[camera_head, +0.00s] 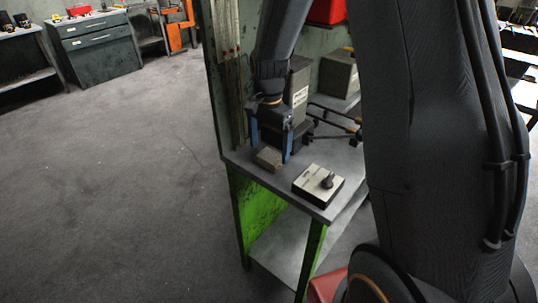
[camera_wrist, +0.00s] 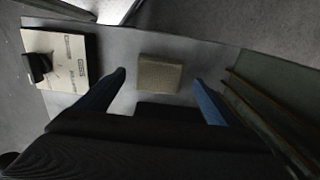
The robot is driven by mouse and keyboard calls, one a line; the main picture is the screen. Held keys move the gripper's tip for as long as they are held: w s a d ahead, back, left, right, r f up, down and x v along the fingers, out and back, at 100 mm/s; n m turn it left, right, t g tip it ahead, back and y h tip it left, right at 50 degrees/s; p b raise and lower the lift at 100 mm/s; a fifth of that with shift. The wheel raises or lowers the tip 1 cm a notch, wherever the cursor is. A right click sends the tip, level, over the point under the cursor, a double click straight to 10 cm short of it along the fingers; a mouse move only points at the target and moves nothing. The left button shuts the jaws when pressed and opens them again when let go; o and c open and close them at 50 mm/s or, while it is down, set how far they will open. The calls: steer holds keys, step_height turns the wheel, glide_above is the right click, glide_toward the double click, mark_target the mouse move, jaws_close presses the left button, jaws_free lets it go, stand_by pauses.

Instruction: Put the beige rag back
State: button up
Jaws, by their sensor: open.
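The beige rag (camera_head: 269,158) looks like a small folded block. It lies on the grey top of the green-legged stand, near the front left edge. It also shows in the wrist view (camera_wrist: 160,74), whole and between my fingers in the picture. My gripper (camera_head: 270,150) points down at the rag with its two blue fingers apart, one to each side. It also shows in the wrist view (camera_wrist: 161,78), with nothing gripped. I cannot tell how far the fingertips are above the stand top.
A control box with a black knob (camera_head: 316,183) stands right of the rag; it also shows in the wrist view (camera_wrist: 76,64). Dark rods (camera_head: 333,127) and a labelled grey box (camera_head: 300,88) are behind. A green post (camera_head: 216,80) rises at the left. The floor at left is clear.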

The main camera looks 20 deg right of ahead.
mark_target(270, 157)
step_height(270, 157, up, 9)
steer(key=b, duration=0.2)
steer(key=s+f+n, duration=0.3)
steer(key=s+n, duration=0.2)
steer(key=s, duration=0.4)
steer(key=s+f+n+t, duration=0.1)
steer(key=s+f+n, duration=0.1)
steer(key=s+n, duration=0.4)
steer(key=s, duration=0.3)
steer(key=shift+f, duration=0.4)
